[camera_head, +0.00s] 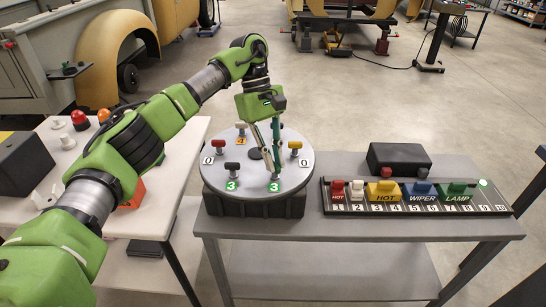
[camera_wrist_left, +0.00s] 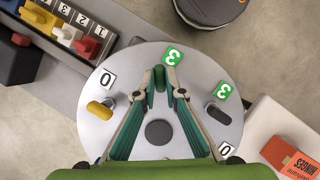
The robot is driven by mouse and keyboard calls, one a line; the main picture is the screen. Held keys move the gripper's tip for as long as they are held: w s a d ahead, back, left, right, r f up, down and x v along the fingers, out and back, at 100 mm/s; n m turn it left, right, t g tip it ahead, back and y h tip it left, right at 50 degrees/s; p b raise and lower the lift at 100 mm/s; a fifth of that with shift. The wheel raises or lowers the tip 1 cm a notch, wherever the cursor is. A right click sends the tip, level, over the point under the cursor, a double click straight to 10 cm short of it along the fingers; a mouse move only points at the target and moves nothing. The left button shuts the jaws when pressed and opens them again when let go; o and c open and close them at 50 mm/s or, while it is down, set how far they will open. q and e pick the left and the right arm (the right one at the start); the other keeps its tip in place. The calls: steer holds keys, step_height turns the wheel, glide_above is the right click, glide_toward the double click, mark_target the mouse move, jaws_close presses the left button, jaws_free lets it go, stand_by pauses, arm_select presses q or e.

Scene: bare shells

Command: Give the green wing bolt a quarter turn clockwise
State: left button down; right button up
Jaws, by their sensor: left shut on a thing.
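The green wing bolt (camera_wrist_left: 160,79) is on the round grey turntable-like plate (camera_head: 215,176), beside a green "3" tag at the plate's front edge. In the wrist view its wing points along the picture's vertical. My left gripper (camera_head: 274,174) reaches down from above, with its fingers shut on this bolt; the fingers also show in the wrist view (camera_wrist_left: 161,92). The fingers hide much of the bolt in the head view. My right gripper is not in view.
The plate also bears a black bolt (camera_head: 232,168), a yellow bolt (camera_head: 295,147) and a red bolt (camera_head: 218,145), each near a number tag. A switch panel (camera_head: 415,207) stands to the right on the grey table (camera_head: 350,231). An orange box (camera_wrist_left: 290,155) lies on the side table.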

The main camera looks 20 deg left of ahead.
mark_target(275, 163)
arm_select(q)
steer(key=m+g+y+p, duration=0.1)
steer(key=m, duration=0.3)
steer(key=shift+w+d+r, duration=0.1)
steer(key=shift+r, duration=0.05)
steer(key=shift+m+y+p, duration=0.5)
steer(key=shift+m+y, duration=0.2)
steer(key=shift+m, duration=1)
steer(key=c, duration=2.1)
jaws_free()
step_height(275, 163, up, 10)
steer(key=shift+g, duration=0.3)
steer(key=shift+f, duration=0.25)
